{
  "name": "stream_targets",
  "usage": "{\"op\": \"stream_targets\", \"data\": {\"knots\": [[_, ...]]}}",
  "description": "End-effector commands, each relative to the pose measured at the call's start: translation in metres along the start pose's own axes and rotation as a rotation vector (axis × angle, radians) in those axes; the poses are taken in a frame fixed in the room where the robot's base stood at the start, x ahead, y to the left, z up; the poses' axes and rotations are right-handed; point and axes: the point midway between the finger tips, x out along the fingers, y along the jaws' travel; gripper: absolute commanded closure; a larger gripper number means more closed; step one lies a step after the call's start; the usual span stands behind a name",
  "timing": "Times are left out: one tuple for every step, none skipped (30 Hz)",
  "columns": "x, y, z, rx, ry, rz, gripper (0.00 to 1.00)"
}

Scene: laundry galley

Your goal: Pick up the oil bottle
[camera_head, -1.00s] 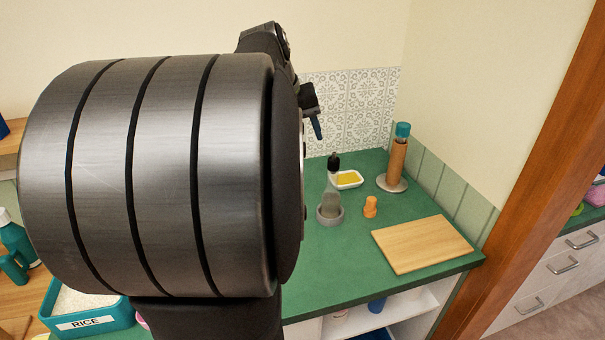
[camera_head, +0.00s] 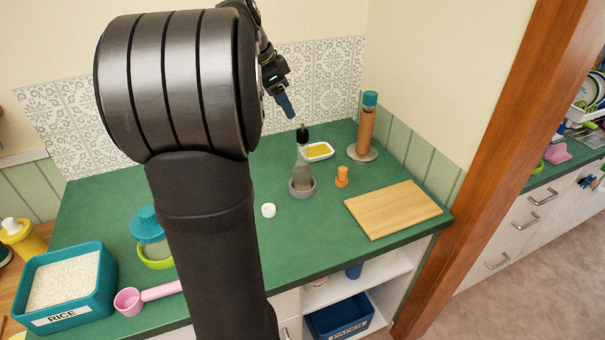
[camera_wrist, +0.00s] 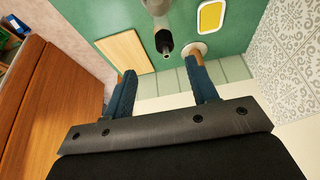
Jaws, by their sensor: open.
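In the wrist view the bottle (camera_wrist: 163,40) shows from above at the top centre, black top towards me. My gripper (camera_head: 284,102) is above and slightly left of the bottle in the head view. In the wrist view my gripper (camera_wrist: 160,72) has its two blue fingers apart with nothing between them. The bottle top lies beyond the fingertips, apart from them.
A cutting board (camera_head: 394,209) lies to the right. A tiled wall (camera_head: 325,75) stands behind.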

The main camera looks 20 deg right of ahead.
Motion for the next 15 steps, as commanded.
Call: {"op": "stream_targets", "data": {"knots": [[0.013, 0.001, 0.0, 0.0, -0.001, 0.004, 0.47], [0.019, 0.001, 0.0, -0.001, -0.001, 0.004, 0.47], [0.028, 0.001, 0.0, -0.001, -0.001, 0.003, 0.47], [0.035, 0.001, 0.0, -0.001, -0.001, 0.004, 0.47], [0.042, 0.001, 0.0, -0.001, -0.001, 0.004, 0.47], [0.051, 0.001, 0.0, -0.001, -0.002, 0.004, 0.47], [0.057, 0.0, 0.0, -0.002, -0.002, 0.004, 0.47], [0.062, 0.0, 0.001, -0.002, -0.002, 0.003, 0.47], [0.069, 0.0, 0.0, -0.002, -0.001, 0.002, 0.47], [0.074, 0.0, 0.0, -0.002, -0.001, 0.003, 0.47], [0.078, 0.0, 0.0, -0.002, -0.001, 0.002, 0.47], [0.083, 0.0, 0.0, -0.001, -0.001, 0.002, 0.47], [0.086, 0.0, 0.0, -0.001, -0.001, 0.002, 0.47], [0.088, 0.0, 0.0, -0.001, -0.001, 0.001, 0.47], [0.09, -0.001, 0.0, -0.001, -0.001, 0.0, 0.47]]}}
